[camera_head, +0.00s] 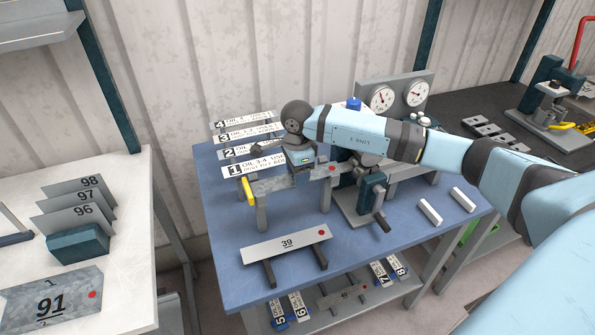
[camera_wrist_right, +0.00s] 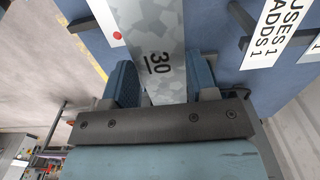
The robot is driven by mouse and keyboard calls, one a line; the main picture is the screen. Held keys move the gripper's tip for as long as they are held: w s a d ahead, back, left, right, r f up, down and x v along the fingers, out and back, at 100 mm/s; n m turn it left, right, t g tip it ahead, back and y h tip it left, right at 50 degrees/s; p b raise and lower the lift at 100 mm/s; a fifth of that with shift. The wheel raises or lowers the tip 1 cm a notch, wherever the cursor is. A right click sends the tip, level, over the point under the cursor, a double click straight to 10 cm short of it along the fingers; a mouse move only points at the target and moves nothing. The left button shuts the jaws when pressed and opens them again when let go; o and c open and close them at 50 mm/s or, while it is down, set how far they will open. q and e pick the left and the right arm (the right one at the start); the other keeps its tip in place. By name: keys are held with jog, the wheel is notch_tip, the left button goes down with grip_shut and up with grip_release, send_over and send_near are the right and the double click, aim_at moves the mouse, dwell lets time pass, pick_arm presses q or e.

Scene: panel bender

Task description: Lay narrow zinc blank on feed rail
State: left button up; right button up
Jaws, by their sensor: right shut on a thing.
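In the head view my right gripper (camera_head: 302,176) is above a raised rail on the blue table. The red-dotted end of the blank (camera_head: 332,168) shows to the right of the gripper. The rail has grey posts (camera_head: 262,212) and a yellow piece (camera_head: 248,190) at its left end. The blank lines up along the rail; I cannot tell whether it touches it. My left gripper is not in view.
A plate marked 39 (camera_head: 287,243) lies on two dark supports in front of the rail. Numbered cards (camera_head: 243,140) stand behind. A clamp-like device (camera_head: 372,190), gauges (camera_head: 397,95) and two white bars (camera_head: 430,211) are to the right. A white table (camera_head: 130,235) is at left.

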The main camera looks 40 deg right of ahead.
jog(key=o, duration=1)
notch_tip(320, 180, up, 14)
jog(key=shift+f+b, duration=0.1)
jog(key=shift+b, duration=1)
